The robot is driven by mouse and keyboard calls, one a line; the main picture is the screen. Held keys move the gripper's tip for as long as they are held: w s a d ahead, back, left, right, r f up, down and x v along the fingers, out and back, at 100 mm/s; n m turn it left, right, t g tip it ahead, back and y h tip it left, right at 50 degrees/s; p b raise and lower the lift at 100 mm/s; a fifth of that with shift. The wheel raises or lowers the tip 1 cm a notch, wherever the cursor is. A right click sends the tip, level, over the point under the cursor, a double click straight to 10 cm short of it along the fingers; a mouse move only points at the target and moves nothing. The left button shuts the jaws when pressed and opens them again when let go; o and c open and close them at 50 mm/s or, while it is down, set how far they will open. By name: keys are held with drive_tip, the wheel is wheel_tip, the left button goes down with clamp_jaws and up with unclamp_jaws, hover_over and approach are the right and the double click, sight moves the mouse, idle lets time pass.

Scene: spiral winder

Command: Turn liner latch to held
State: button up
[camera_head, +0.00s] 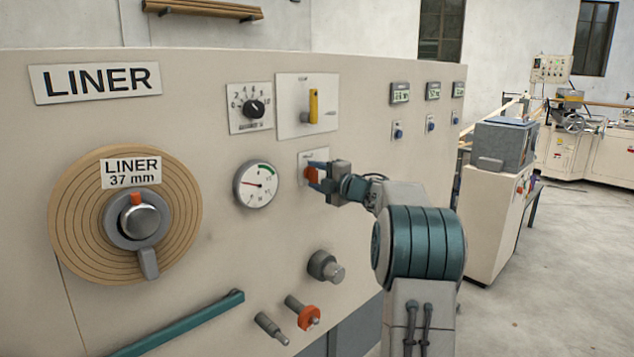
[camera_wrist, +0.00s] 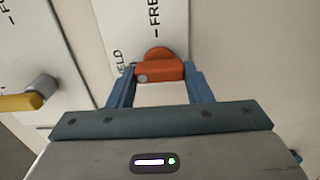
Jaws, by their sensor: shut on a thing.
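The liner latch is an orange-red knob (camera_head: 310,174) on a small white plate on the cream panel. In the wrist view the knob (camera_wrist: 160,68) shows between the two blue fingers, with a grey round spot on its left part. My gripper (camera_head: 316,175) is shut on the knob, and it also shows in the wrist view (camera_wrist: 160,84). The plate (camera_wrist: 120,30) carries a mark reading "FRE", cut off, at the top, and letters ending in "ELD" at the left of the knob, partly hidden.
A yellow lever (camera_head: 314,106) on a white plate sits above the latch. A black dial (camera_head: 254,108) and a round gauge (camera_head: 256,184) are to the left. A grey knob (camera_head: 325,267) and an orange-collared peg (camera_head: 308,317) stick out below. The LINER roll (camera_head: 70,215) is at far left.

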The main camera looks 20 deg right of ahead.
idle(0.4)
drive_tip(key=o, duration=1)
drive_tip(key=v, duration=1.3)
drive_tip(key=shift+s+d+b, duration=0.1)
drive_tip(key=shift+s+b, duration=0.25)
drive_tip(key=shift+s, duration=0.05)
